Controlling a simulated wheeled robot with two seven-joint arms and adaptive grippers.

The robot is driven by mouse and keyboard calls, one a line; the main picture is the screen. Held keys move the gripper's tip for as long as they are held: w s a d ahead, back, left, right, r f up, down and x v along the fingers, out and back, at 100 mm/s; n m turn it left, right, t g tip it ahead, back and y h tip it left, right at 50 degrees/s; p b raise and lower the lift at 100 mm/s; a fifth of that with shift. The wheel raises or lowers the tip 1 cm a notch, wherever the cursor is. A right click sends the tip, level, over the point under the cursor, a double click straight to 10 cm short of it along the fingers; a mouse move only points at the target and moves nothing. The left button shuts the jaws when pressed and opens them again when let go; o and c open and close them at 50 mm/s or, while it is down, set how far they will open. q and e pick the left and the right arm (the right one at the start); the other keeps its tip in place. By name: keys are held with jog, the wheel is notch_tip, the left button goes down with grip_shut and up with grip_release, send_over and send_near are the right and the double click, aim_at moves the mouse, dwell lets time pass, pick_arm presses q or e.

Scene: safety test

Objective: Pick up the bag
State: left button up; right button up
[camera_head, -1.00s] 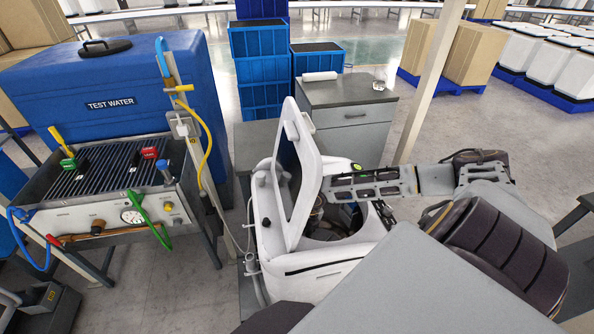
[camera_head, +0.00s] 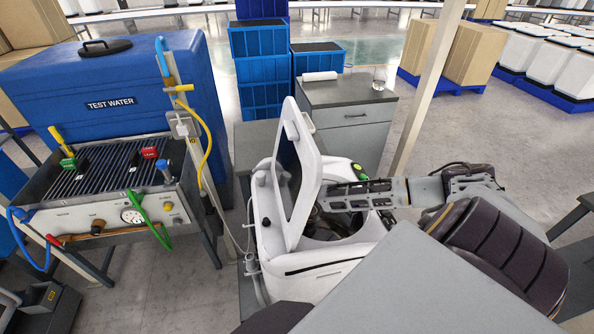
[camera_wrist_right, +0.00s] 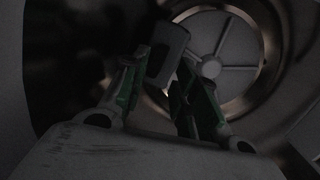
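I cannot make out a bag in either view. My right arm (camera_head: 365,193) reaches from the right into the open white machine (camera_head: 325,276), behind its raised lid (camera_head: 303,178). The machine's wall and lid hide my right gripper in the head view. In the dark right wrist view my right gripper (camera_wrist_right: 156,78) shows two fingers with green parts, standing apart. A small grey rounded piece (camera_wrist_right: 168,42) with a dark opening shows at the fingertips; I cannot tell whether they touch it. Beyond is a round spoked metal part (camera_wrist_right: 210,68). My left gripper is out of view.
At left a blue tank (camera_head: 110,104) marked TEST WATER stands behind a valve and gauge panel (camera_head: 150,212) with hoses. A grey cabinet (camera_head: 352,125) bears a white roll and a glass. Blue crates (camera_head: 260,75) and a pale post (camera_head: 428,90) stand behind.

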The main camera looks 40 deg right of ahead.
jog(key=shift+w+a+f, duration=0.1)
jog(key=shift+a+f, duration=0.05)
jog(key=shift+f, duration=0.65)
jog(key=shift+w+a+f, duration=0.1)
jog(key=shift+w+f, duration=0.05)
jog(key=shift+f, duration=0.7)
jog(key=shift+w+a+f, duration=0.1)
jog(key=shift+a+f, duration=0.05)
jog(key=shift+f, duration=0.65)
jog(key=shift+c, duration=0.5)
grip_shut()
jog(key=shift+a+r, duration=0.1)
